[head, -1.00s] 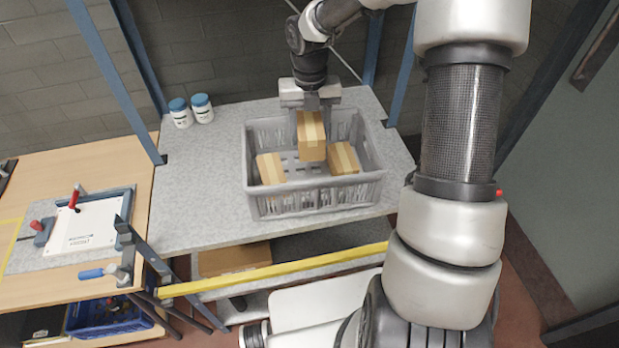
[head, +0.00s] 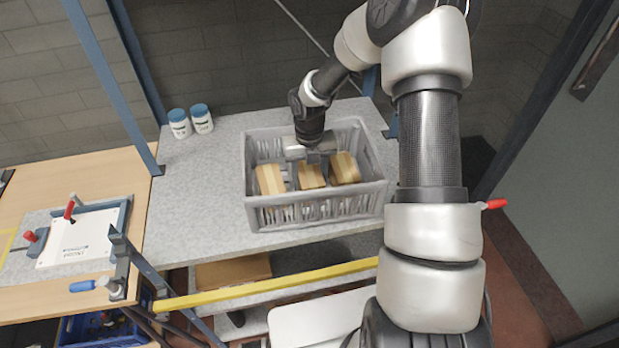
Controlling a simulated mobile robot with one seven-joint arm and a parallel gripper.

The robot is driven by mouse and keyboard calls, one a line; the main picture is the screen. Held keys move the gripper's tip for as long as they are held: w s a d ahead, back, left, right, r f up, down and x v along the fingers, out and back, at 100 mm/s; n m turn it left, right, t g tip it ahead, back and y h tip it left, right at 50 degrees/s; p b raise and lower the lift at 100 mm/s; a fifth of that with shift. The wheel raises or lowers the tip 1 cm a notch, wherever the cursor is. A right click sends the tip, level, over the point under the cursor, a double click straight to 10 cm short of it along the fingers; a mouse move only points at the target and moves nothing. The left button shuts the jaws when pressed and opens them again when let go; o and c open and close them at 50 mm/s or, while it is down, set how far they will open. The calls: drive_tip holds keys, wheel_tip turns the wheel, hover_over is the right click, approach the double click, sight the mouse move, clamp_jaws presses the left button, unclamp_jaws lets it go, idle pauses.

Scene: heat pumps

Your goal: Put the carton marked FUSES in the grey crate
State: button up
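The grey crate (head: 318,217) stands on the speckled grey bench top. Three tan cartons are inside it: a left one (head: 270,180), a middle one (head: 311,174) and a right one (head: 345,167). No marking can be read on any of them, so I cannot tell by sight which says FUSES. My gripper (head: 312,156) is down inside the crate, just over and behind the middle carton. Its fingertips are hidden, so I cannot tell whether it still grips that carton. The middle carton sits low, between the other two.
Two white jars with blue-green lids (head: 190,121) stand behind and left of the crate. Blue rack posts (head: 104,75) rise at the bench's corners. A wooden table (head: 60,190) with a clamped white plate adjoins at left. The bench left of the crate is clear.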

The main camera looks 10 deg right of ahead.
sight(310, 171)
drive_tip(key=o, duration=1.2)
drive_tip(key=shift+f, duration=0.1)
wheel_tip(310, 171, up, 12)
drive_tip(key=shift+r, duration=0.15)
